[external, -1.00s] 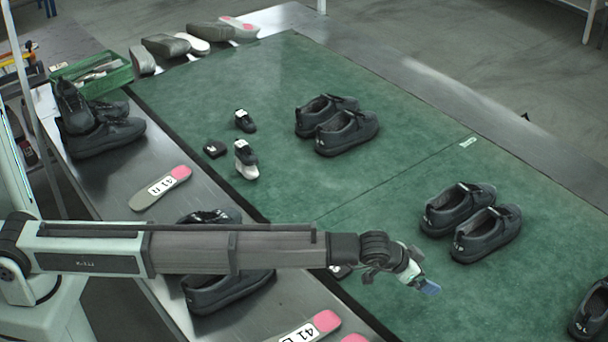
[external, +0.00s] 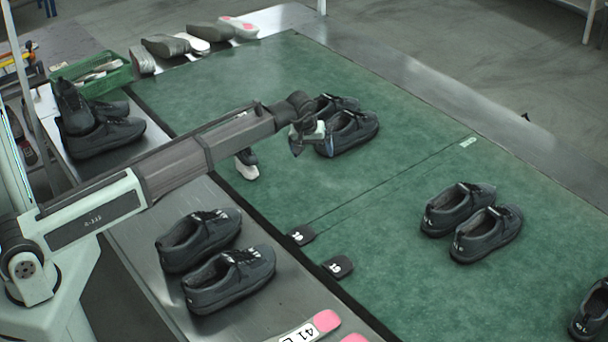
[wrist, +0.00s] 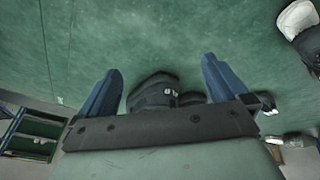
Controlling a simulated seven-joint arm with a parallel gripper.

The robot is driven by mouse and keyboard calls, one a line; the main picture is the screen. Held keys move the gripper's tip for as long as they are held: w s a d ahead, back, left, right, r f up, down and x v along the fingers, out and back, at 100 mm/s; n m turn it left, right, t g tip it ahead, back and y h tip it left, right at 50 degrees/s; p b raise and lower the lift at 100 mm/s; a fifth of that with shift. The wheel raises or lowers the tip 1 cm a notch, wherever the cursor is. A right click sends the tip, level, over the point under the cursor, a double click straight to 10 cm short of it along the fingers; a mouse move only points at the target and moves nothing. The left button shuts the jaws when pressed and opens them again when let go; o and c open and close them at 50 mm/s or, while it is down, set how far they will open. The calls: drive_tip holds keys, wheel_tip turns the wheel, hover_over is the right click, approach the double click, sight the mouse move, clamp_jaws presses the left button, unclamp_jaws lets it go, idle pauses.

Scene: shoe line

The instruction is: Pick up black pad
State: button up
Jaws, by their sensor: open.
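Two small black pads with white marks lie on the near edge of the green mat: one black pad (external: 301,235) and another (external: 337,266) just right of it. My gripper (external: 312,148) is open and empty, in front of a pair of black shoes (external: 352,132) on the mat in the external view, well behind the two pads. In the wrist view my gripper's blue fingers (wrist: 162,66) are spread, with a black shoe (wrist: 155,92) seen between them. A small dark item with a white mark (wrist: 266,102) is beside the right finger; I cannot tell what it is.
Another black pair (external: 472,222) stands on the mat's right. Black shoes (external: 230,280) and a pink-ended insole (external: 315,325) are on the metal table in front. A small white-soled shoe (external: 247,167) is partly behind my arm.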

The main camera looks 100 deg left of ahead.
drive_tip(key=s+a+r+n+g+h, duration=0.1)
drive_tip(key=s+a+n, duration=0.3)
drive_tip(key=s, duration=0.7)
drive_tip(key=s+a+r+n+h, duration=0.15)
drive_tip(key=s+a, duration=0.45)
drive_tip(key=s, duration=0.6)
drive_tip(key=s+a+n+g+h, duration=0.1)
drive_tip(key=s+a+n, duration=0.35)
drive_tip(key=s, duration=0.65)
drive_tip(key=shift+m, duration=0.5)
wheel_tip(320, 180, down, 8)
drive_tip(key=shift+r, duration=0.15)
drive_tip(key=shift+d+f, duration=0.2)
drive_tip(key=shift+f, duration=1.15)
drive_tip(key=shift+d+f, duration=0.2)
drive_tip(key=shift+f, duration=1.1)
drive_tip(key=shift+c, duration=0.2)
drive_tip(key=c, duration=1)
